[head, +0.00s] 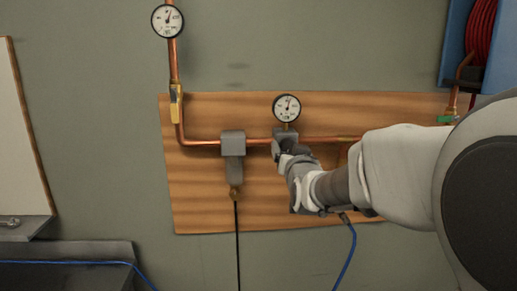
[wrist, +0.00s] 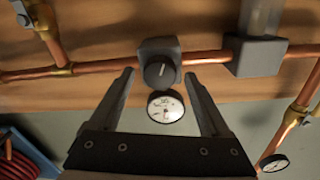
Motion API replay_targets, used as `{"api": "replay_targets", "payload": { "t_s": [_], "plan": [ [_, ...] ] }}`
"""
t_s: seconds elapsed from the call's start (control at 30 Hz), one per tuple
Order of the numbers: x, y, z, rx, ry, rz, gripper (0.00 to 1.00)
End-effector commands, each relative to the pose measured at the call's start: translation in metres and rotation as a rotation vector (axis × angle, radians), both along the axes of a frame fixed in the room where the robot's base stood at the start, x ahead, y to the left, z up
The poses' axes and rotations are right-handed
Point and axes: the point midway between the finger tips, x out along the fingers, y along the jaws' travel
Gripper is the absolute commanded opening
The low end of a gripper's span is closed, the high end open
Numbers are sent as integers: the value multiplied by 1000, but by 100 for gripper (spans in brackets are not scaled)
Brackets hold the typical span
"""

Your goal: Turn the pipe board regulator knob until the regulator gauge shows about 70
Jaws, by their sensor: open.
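The regulator is a grey block (head: 279,135) on the copper pipe of the wooden board. Its round white gauge (head: 287,108) sits just above it in the head view. The needle points up and slightly right; the numbers are too small to read. In the wrist view, which looks upside down, the dark round knob (wrist: 159,75) faces me with a pale mark on it, and the gauge (wrist: 165,107) shows below it. My gripper (wrist: 158,74) is open, one finger on each side of the knob in the picture, with visible gaps. Whether the tips reach its depth, I cannot tell.
A grey filter block (head: 233,145) hangs on the pipe left of the regulator. A second gauge (head: 168,21) and a yellow valve (head: 176,103) stand on the upright pipe. A red hose reel (head: 481,30) is at upper right. A blue hose (head: 346,255) hangs below the board.

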Motion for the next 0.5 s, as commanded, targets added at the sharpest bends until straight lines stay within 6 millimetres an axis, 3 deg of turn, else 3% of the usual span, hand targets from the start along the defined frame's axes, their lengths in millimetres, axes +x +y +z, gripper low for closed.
{"api": "replay_targets", "payload": {
  "t_s": [0.2,0.5],
  "plan": [
    [0,0,0,0,0,0,80],
    [0,0,0,0,0,0,26]
  ]
}}
